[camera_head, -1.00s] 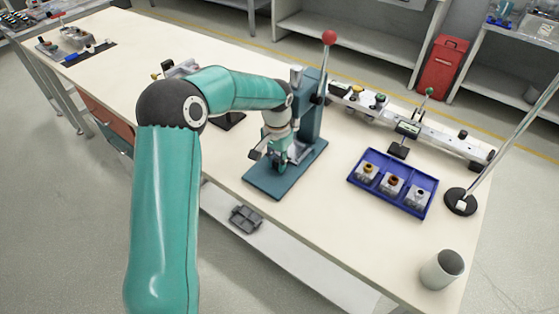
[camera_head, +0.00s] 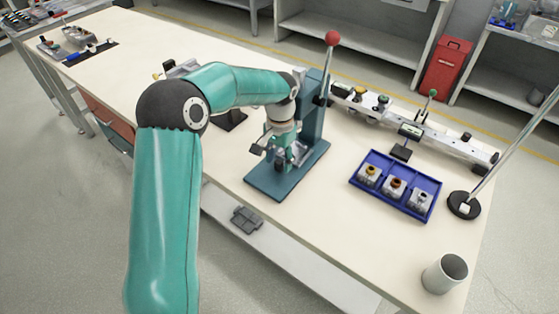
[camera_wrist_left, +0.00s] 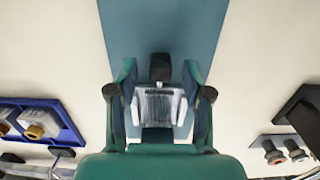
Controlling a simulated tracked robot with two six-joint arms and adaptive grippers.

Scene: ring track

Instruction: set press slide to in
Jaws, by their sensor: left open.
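The press (camera_head: 312,110) has a blue-green base plate, an upright column and a lever with a red ball. Its slide, a ribbed silver block (camera_wrist_left: 158,103) with a black knob (camera_wrist_left: 160,66), lies low over the base. In the head view my left gripper (camera_head: 280,158) is down at the press, in front of the column. In the left wrist view my left gripper (camera_wrist_left: 159,75) is open, with one finger on each side of the slide and knob. I cannot tell whether the fingers touch it. My right gripper is not in view.
A blue tray (camera_head: 393,207) with several small fittings lies right of the press. A grey cup (camera_head: 444,273) stands near the front right edge. A long rail fixture (camera_head: 450,143) runs behind, and a round-footed stand (camera_head: 464,206) is at right. The tabletop in front of the tray is clear.

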